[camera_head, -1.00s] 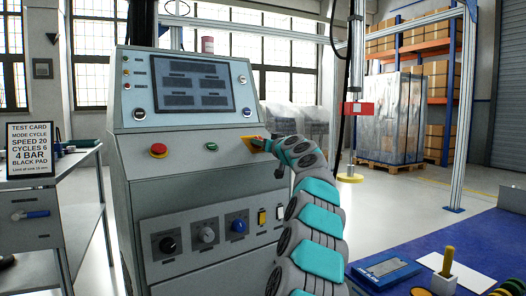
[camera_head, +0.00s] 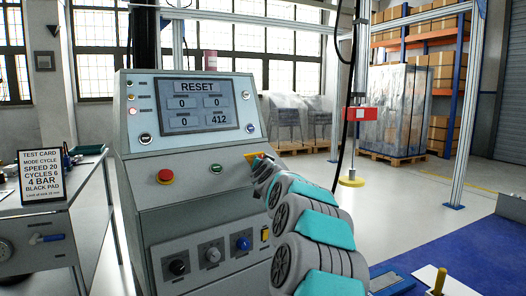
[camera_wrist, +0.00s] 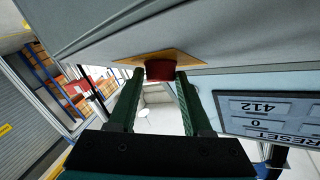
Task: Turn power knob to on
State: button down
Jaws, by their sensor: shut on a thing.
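The power knob (camera_wrist: 160,70) is a red knob on a yellow plate (camera_wrist: 150,58) on the right of the grey console's (camera_head: 195,195) sloped panel. In the wrist view it sits between the fingertips of my gripper (camera_wrist: 160,76), which is shut on it. In the head view my gripper (camera_head: 263,166) hides the knob, and the yellow plate (camera_head: 256,157) shows just behind it. The screen (camera_head: 203,104) is lit and reads RESET, with zeros and 412.
A red emergency button (camera_head: 165,176) and a green button (camera_head: 216,169) sit left of the knob. Black, grey and blue knobs line the lower front panel. A test card (camera_head: 41,176) stands on the left bench. A blue table is at lower right.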

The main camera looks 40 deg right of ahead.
jog(key=shift+r+g+p, duration=0.25)
jog(key=shift+g+p, duration=0.05)
jog(key=shift+p, duration=0.15)
jog(key=shift+f+m, duration=0.2)
jog(key=shift+m, duration=0.1)
jog(key=shift+c, duration=1.7)
grip_release()
jog(key=shift+w, duration=0.1)
jog(key=shift+a, duration=0.1)
jog(key=v, duration=0.7)
jog(key=shift+s+a, duration=0.25)
jog(key=shift+s, duration=0.1)
jog(key=shift+f, duration=0.15)
